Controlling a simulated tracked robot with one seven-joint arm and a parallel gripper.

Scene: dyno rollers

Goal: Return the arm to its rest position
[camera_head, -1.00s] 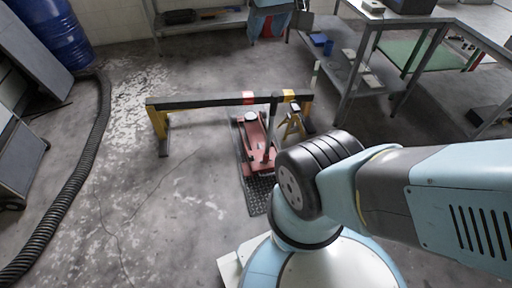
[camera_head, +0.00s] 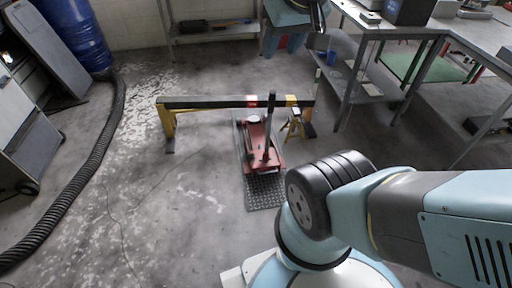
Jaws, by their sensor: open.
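My arm (camera_head: 395,210) rises from its light-blue base at the bottom. A black ribbed joint (camera_head: 340,180) sits at the near end of a grey and light-blue link, which runs level to the right and out of the picture. My gripper is not in view, so I see neither its jaws nor anything in them. The visible part of my arm touches nothing around it.
A beam (camera_head: 215,103) on yellow legs spans the floor ahead. A red floor jack (camera_head: 257,140) and a yellow stand (camera_head: 293,125) are near it. A hose (camera_head: 100,150) curves at left by a blue barrel (camera_head: 75,30). A bench (camera_head: 375,20) stands right. The left-middle floor is clear.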

